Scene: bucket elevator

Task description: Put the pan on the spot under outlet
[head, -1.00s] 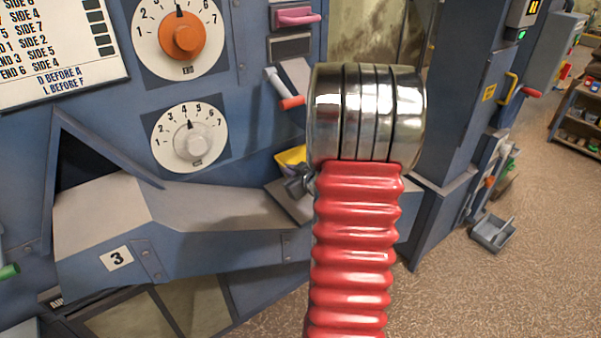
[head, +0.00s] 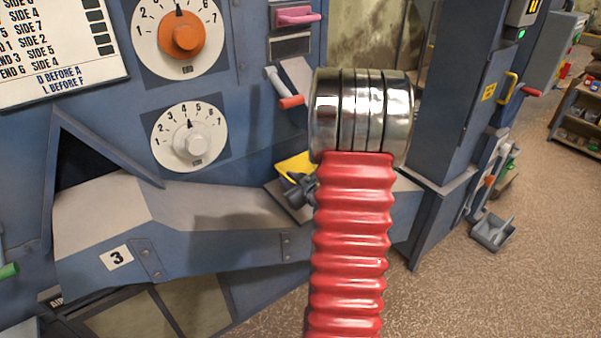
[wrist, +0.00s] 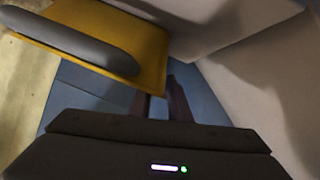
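A yellow pan-like piece (head: 296,165) shows beside my arm, above a grey plate on the blue machine; my arm hides part of it. In the wrist view the yellow piece (wrist: 148,62) is tilted at upper left, with a rounded grey part lying across it. My gripper (head: 303,190) is dark and small in the head view. In the wrist view its fingers (wrist: 161,103) are close together, with the yellow edge between them, so it looks shut on that piece. I cannot make out the outlet or the spot under it with certainty.
The blue machine carries a sloping chute marked 3 (head: 117,257), an orange dial (head: 182,39) and a white dial (head: 190,140). A grey tray (head: 493,232) lies on the floor at right. Shelves (head: 580,115) stand beyond; the floor between is open.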

